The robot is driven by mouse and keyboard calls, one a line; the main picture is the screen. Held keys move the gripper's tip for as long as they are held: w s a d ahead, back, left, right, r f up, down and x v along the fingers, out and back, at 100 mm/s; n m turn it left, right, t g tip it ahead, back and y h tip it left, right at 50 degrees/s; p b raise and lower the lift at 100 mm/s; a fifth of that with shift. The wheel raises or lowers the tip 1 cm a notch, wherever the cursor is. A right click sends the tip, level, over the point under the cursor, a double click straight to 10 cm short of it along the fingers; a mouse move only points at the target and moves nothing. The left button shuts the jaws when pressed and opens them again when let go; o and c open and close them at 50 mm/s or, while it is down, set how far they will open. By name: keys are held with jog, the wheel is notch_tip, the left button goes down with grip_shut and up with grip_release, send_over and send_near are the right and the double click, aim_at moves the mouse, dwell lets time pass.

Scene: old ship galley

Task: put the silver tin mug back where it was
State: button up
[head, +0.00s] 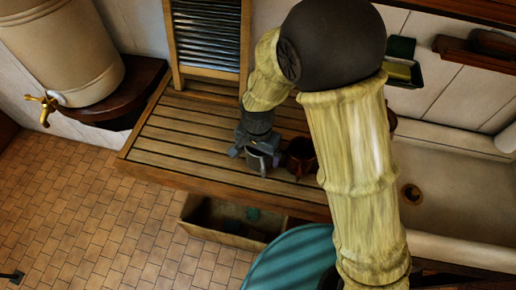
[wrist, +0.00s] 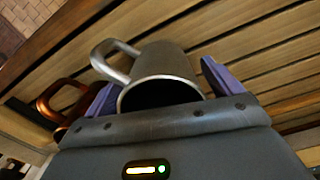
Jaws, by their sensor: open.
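The silver tin mug (head: 259,162) stands on the slatted wooden draining board (head: 180,128), below my gripper (head: 256,150). In the wrist view the mug (wrist: 165,66) sits between the two purple-blue fingers of my gripper (wrist: 158,90), with its dark mouth toward the camera and its handle to the upper left. The fingers are open, one on each side of the mug. A gap shows at the right finger; contact at the left finger is hard to tell. In the head view the gripper partly hides the mug.
A reddish copper mug (head: 300,157) stands close to the right of the silver mug; it also shows in the wrist view (wrist: 62,98). A washboard (head: 208,45) leans behind. A sink (head: 450,190) lies right. An open drawer (head: 228,220) is below. The board's left part is clear.

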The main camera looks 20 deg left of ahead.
notch_tip(320, 180, up, 12)
jog(key=b, duration=0.1)
jog(key=shift+r+b, duration=0.2)
jog(key=shift+b, duration=0.2)
dwell(0.7)
jog(key=w+d+f+t, duration=0.1)
jog(key=w+d, duration=0.1)
jog(key=d, duration=0.6)
jog(key=w+d+f, duration=0.1)
jog(key=w+d, duration=0.2)
jog(key=d, duration=0.5)
jog(key=s+d, duration=0.2)
jog(key=d, duration=0.5)
jog(key=s+d+f+n+t, duration=0.1)
jog(key=s+d, duration=0.1)
jog(key=d, duration=0.4)
jog(key=shift+s+d+t, duration=0.3)
jog(key=shift+s+d, duration=0.05)
jog(key=shift+d, duration=0.05)
